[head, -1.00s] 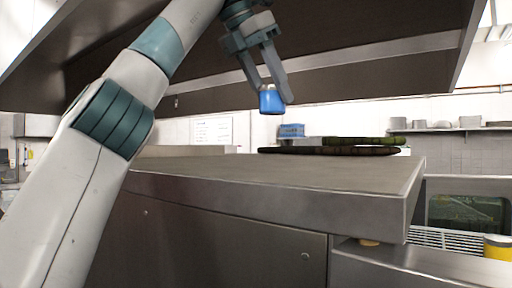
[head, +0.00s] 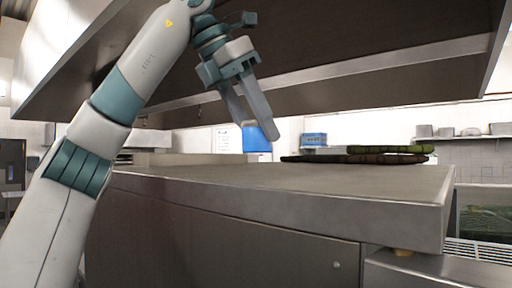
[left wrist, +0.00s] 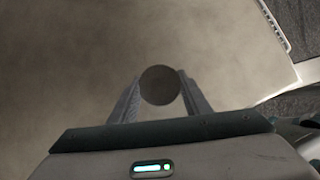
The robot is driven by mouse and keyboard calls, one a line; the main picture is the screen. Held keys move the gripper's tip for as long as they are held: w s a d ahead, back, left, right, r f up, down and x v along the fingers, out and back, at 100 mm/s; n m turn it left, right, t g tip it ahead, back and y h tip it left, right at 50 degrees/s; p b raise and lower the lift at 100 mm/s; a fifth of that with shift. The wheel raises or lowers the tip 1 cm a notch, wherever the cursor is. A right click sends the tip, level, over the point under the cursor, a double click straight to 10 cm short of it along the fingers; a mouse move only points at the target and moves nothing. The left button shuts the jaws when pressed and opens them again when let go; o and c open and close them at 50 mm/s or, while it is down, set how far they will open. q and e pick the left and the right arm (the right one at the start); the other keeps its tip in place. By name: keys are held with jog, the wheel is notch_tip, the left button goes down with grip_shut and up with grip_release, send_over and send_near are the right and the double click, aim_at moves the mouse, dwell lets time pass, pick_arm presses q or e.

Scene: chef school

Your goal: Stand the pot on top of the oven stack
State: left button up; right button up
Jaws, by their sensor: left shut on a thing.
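The pot appears a little above the flat steel top (head: 330,178) of a large steel unit; the exact gap cannot be told. Whether this unit is the oven stack is not clear from these views. My right gripper is not in view.
Dark, flat, greenish-edged items (head: 350,158) lie on the far part of the steel top. A large dark hood (head: 330,60) hangs low over my left arm. A blue box (head: 313,140) shows behind. The near part of the top is clear.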

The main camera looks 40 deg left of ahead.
aim_at(257, 150)
pick_arm(q)
jog(key=shift+d, duration=0.1)
jog(key=shift+f, duration=0.15)
jog(key=shift+w+f+p, duration=0.1)
jog(key=shift+f+p, duration=0.2)
jog(key=shift+f, duration=1.6)
jog(key=shift+f, duration=0.2)
jog(key=o, duration=1.1)
